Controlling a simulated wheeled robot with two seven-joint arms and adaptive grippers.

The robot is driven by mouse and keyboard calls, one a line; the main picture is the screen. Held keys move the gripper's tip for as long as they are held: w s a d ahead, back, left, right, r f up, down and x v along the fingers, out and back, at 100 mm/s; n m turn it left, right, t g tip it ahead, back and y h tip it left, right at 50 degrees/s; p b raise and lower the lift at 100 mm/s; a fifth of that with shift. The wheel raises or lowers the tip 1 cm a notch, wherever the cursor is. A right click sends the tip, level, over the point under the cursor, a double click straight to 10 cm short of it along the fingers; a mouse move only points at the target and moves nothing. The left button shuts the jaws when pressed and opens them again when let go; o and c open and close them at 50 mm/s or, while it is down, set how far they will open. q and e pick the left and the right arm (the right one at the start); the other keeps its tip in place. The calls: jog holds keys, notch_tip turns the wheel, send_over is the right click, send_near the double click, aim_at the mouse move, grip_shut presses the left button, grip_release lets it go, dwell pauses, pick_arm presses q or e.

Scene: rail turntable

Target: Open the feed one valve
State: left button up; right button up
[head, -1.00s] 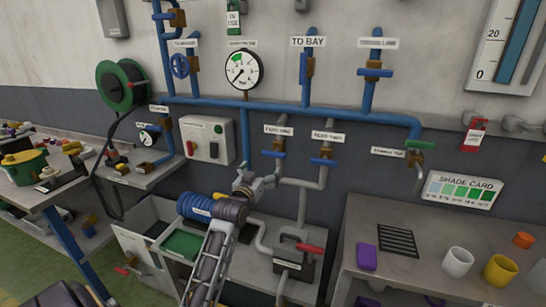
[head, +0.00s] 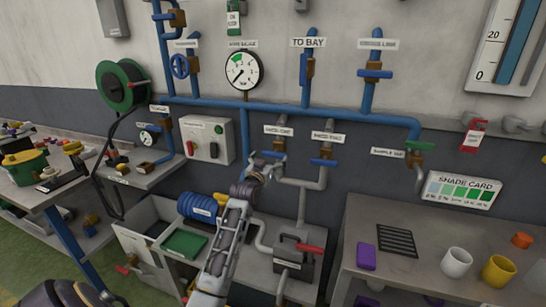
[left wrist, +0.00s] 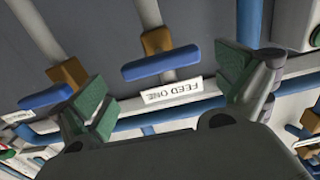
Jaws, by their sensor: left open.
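The feed one valve has a brass body (head: 279,146) and a blue handle, under its white label (head: 277,130). In the left wrist view the blue handle (left wrist: 160,66) lies crosswise to its grey pipe, with the FEED ONE label (left wrist: 172,90) upside down beside it. My left gripper (head: 267,158) is just in front of this valve and partly covers the handle in the head view. In the wrist view my left gripper (left wrist: 165,78) is open, its green-padded fingers spread on either side of the handle with clear gaps. My right gripper is not in view.
The feed two valve's blue handle (head: 324,162) is close to the right; it also shows in the wrist view (left wrist: 47,98). A grey control box (head: 208,138) is to the left.

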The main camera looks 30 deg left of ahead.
aim_at(273, 156)
pick_arm(q)
jog(key=shift+x, duration=1.65)
jog(key=shift+w, duration=0.2)
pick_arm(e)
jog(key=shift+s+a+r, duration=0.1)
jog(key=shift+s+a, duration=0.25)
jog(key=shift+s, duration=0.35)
pick_arm(q)
jog(key=shift+c, duration=0.4)
